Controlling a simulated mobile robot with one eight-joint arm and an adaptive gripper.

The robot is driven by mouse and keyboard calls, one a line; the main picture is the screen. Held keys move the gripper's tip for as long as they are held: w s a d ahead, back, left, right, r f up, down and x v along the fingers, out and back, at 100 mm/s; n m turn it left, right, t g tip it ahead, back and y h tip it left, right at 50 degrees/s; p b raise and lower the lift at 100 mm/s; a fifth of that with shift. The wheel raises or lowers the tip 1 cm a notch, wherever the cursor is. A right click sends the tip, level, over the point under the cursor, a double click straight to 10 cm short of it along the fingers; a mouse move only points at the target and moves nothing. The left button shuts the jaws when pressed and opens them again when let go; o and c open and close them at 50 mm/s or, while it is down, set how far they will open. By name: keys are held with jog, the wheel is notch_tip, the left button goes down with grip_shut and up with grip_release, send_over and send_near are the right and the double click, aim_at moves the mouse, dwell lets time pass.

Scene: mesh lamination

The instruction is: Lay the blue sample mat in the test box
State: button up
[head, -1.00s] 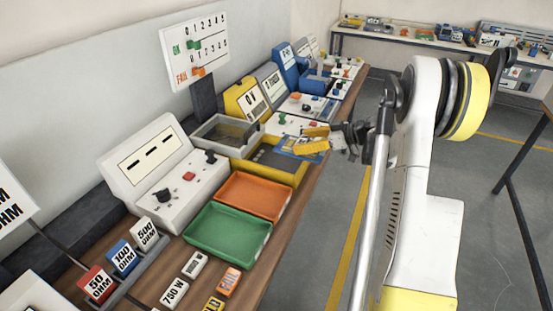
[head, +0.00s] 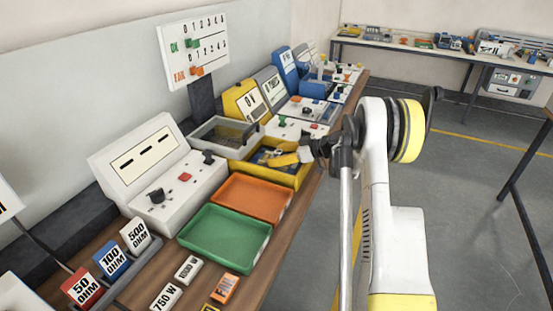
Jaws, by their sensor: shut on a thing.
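My gripper (head: 276,158) has yellow fingers and reaches in from the right over a yellow-walled tray (head: 293,180) on the bench. It is shut on the blue sample mat (head: 261,154), of which only small blue parts show between and beside the fingers. The mat is low over or inside the yellow tray; I cannot tell whether it touches the floor of the tray. A grey open box (head: 206,146) with a dark inside stands just left of the yellow tray. The picture does not mark which of the two is the test box.
An orange tray (head: 276,217) and a green tray (head: 225,262) lie in front of the yellow one. A white meter console (head: 150,170) stands left. Several testers, including a yellow one (head: 240,99), stand behind. Open floor lies right of the bench (head: 270,275).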

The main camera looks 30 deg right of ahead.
jog(key=shift+r, duration=0.1)
jog(key=shift+f, duration=0.2)
jog(key=o, duration=1.3)
jog(key=shift+r, duration=0.1)
